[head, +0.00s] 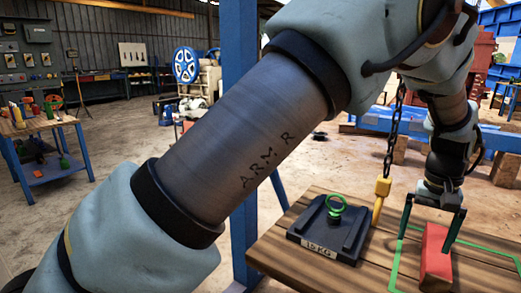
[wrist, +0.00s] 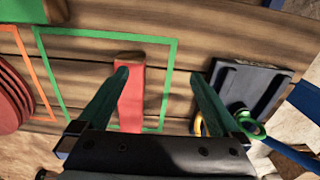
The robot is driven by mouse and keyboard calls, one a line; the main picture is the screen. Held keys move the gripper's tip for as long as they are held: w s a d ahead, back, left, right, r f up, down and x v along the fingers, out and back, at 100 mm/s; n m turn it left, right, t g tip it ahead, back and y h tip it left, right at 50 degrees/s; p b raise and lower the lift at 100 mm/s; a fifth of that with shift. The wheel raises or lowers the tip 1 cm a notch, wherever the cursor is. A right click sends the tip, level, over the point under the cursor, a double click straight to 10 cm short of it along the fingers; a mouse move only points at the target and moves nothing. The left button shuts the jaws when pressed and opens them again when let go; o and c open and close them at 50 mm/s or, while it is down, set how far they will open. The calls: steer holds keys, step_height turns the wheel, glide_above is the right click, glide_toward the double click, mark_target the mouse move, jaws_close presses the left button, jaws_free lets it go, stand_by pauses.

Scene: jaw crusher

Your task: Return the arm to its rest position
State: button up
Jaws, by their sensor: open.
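My gripper (head: 425,244) hangs from my arm above the wooden table at the right of the head view, fingers pointing down. In the wrist view its two green fingers (wrist: 160,74) are spread wide with a gap between them. A red block (head: 436,262) rests on the table inside a green outline (head: 394,272). In the wrist view the red block (wrist: 132,98) lies by the left finger, which overlaps it; the right finger is clear of it. I cannot tell whether the left finger touches the block.
A dark 10 KG weight (head: 316,250) with a green ring sits beside the outline. A chain with a yellow end (head: 381,188) hangs near it. A blue post (head: 240,90) stands behind my arm. Red discs (wrist: 12,95) lie left in the wrist view.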

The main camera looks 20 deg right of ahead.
steer(key=w+a+r+n, duration=0.3)
steer(key=w+a+n, duration=0.2)
steer(key=w+a, duration=2.05)
steer(key=s+a+n+t, duration=0.1)
steer(key=s+a+n, duration=0.15)
steer(key=a, duration=1.35)
steer(key=s+a+n+t, duration=0.1)
steer(key=s+a+n, duration=0.15)
steer(key=a, duration=1.25)
step_height(320, 180, up, 18)
steer(key=p, duration=1.8)
steer(key=shift+s+a+m, duration=0.15)
steer(key=shift+s+m, duration=0.05)
steer(key=shift+m, duration=0.1)
steer(key=shift+c, duration=0.2)
